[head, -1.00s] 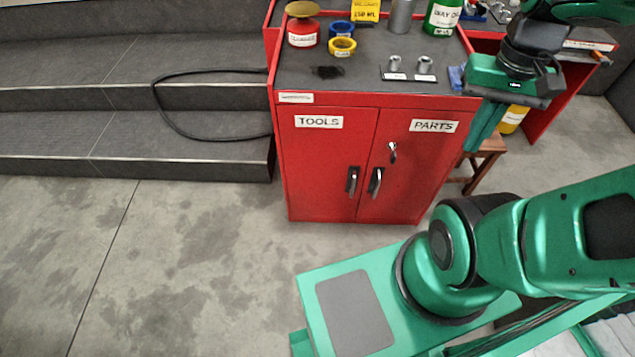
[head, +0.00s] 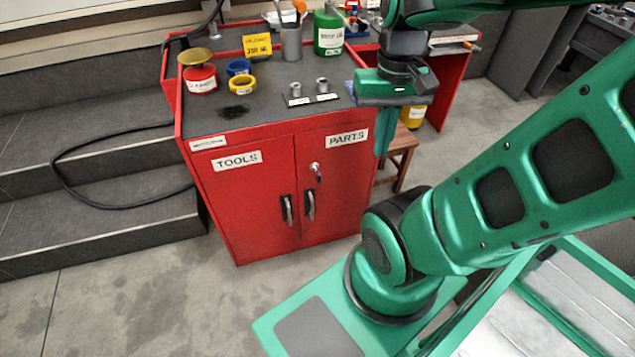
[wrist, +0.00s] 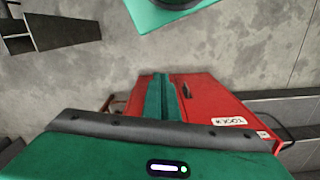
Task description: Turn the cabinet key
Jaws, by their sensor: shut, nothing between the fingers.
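The red cabinet (head: 244,196) has two doors labelled TOOLS and PARTS, both shut, each with a dark handle. The key (head: 316,171) sits in the lock on the PARTS door, below its label. In the wrist view the cabinet (wrist: 212,112) lies beyond the fingers, and I cannot make out the key there. My gripper (head: 382,143) is shut and empty, pointing down just right of the cabinet's upper front corner, apart from the key. Its green fingers (wrist: 160,100) stand together in the wrist view.
The cabinet top holds a red tin (head: 200,80), tape rolls (head: 241,84), a green can (head: 328,32) and small metal parts (head: 323,86). A wooden stool (head: 400,150) stands right of the cabinet. A black cable (head: 110,205) lies over the steps at left. Floor in front is clear.

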